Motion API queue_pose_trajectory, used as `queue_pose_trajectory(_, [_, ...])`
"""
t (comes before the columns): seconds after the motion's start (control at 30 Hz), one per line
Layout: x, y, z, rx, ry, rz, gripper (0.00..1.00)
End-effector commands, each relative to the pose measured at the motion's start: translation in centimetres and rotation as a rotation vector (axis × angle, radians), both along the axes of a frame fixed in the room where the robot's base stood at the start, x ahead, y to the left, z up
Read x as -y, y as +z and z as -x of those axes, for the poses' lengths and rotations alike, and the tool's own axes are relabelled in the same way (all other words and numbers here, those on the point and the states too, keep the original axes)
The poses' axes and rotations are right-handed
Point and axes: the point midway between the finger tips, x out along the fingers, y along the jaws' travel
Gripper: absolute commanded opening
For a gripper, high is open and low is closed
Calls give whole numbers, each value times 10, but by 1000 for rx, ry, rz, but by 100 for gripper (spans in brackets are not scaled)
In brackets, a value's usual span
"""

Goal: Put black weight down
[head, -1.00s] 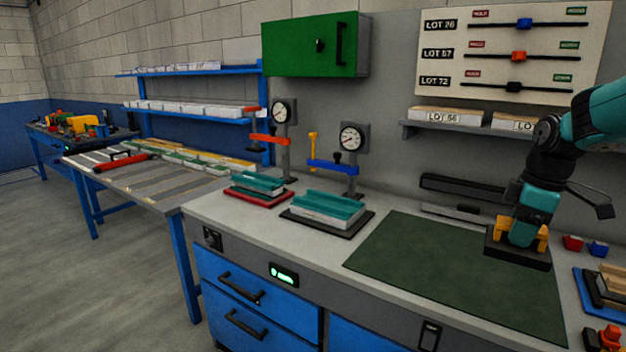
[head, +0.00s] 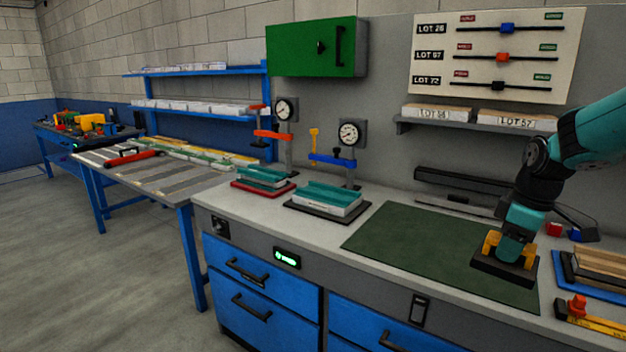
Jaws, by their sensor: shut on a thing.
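The black weight (head: 503,275) is a flat dark block with a yellow handle on top. It is at the right end of the green mat (head: 420,248) on the workbench. My gripper (head: 510,247) comes down on it from above and is shut on its yellow handle. The weight looks level and covers part of the mat's right edge. I cannot tell whether its underside touches the mat or hangs just above it.
Two teal-topped stacks (head: 327,198) sit under gauge presses at the left. A blue tray (head: 563,282) with wooden pieces and a yellow tool (head: 598,322) with a red knob lie right of the weight. Small red (head: 555,229) and blue blocks stand behind. The mat's middle is clear.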

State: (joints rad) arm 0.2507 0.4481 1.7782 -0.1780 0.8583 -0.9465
Motion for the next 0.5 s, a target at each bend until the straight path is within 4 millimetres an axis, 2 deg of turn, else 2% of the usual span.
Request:
queue_pose_trajectory(0.27, [-25, -55, 3, -13, -215, -8, 0])
queue_pose_trajectory(0.37, [-37, -82, 9, -19, -325, -7, 0])
queue_pose_trajectory(0.5, [-56, -128, 25, -23, -515, 0, 0])
